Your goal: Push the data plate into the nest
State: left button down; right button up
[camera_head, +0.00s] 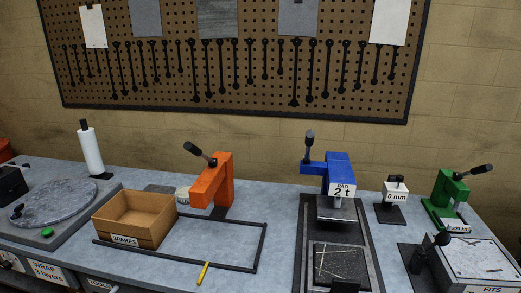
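I cannot pick out the data plate for certain. A dark square plate with pale scratch-like lines (340,262) lies in a black frame (374,260) in front of the blue press (338,172) labelled "PAD 2 t". I cannot tell whether this frame is the nest. The blue press's pad is raised above the bed, apart from the dark plate. A small dark piece shows at the front edge of the frame, and I cannot tell what it is. Neither of my grippers is recognisable in view.
A "SPARES" box (134,218) is at left. At right are a "0 mm" block (396,195), a green press (452,190) and a "FITS" box (480,257).

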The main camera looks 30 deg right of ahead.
aim_at(453, 225)
jog(key=z, duration=2.3)
